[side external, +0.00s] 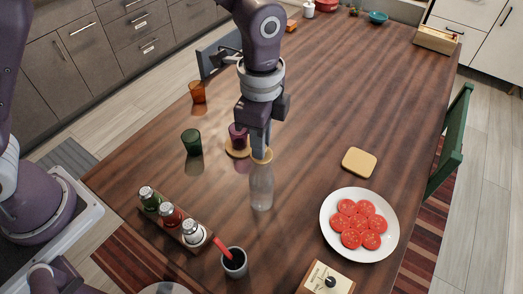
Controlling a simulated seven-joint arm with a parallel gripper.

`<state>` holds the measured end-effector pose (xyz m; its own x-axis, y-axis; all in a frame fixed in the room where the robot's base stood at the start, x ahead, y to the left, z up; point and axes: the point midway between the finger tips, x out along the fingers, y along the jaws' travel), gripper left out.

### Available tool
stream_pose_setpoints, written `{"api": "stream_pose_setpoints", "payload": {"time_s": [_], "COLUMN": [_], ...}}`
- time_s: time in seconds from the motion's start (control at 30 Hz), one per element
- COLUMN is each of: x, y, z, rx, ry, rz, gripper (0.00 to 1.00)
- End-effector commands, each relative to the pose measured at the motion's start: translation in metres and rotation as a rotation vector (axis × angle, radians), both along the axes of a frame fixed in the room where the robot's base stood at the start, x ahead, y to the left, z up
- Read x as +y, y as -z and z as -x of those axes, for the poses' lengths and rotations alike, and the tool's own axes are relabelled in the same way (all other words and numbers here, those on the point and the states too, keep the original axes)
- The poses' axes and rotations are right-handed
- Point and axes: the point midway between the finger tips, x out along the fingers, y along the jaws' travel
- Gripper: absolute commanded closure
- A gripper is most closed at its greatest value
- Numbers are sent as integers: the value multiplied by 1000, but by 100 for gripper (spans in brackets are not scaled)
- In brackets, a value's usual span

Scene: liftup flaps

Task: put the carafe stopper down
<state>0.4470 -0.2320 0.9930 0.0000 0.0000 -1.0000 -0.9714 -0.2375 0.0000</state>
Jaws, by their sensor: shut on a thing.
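The clear glass carafe (261,190) stands upright on the wooden table, near the middle of the side external view. The round tan carafe stopper (262,157) shows right at or just above the carafe's mouth. I cannot tell whether it touches the glass. My gripper (261,153) points down from above and is shut on the stopper. The fingers hide part of the stopper's top.
A purple glass (238,135) on a tan coaster (233,153) stands close left of my gripper. A green glass (192,141), a shaker rack (178,229), a dark cup (234,262) and a plate of tomato slices (329,229) surround the carafe.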

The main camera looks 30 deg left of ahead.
Motion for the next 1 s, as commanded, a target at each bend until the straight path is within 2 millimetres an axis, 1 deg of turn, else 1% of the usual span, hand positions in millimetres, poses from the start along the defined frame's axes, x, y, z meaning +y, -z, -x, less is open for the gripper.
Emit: {"api": "stream_pose_setpoints", "payload": {"time_s": [0.1, 0.17, 0.27, 0.4, 0.5, 0.57, 0.6, 0.67, 0.77, 0.8, 0.87, 0.9, 1.0], "x": [0, 0, 0, -1, 0, -1, -3, -8, -18, -21, -25, -27, -30], "y": [-1, -7, -29, -66, -86, -91, -90, -80, -46, -30, -4, 13, 50], "z": [0, -1, -1, -2, -1, -3, -8, -19, -49, -62, -80, -91, -113], "rx": [0, -2, -6, -6, -4, -1, 0, 2, 4, 5, 4, 4, 2], "ry": [0, 0, -1, -1, -1, -2, -5, -12, -30, -37, -41, -42, -37], "rz": [0, 1, 4, 4, 3, 2, 0, -3, -5, -7, -7, -7, -5], "gripper": [100, 100, 100, 100, 100, 100, 100, 100, 100, 100, 100, 100, 100]}}
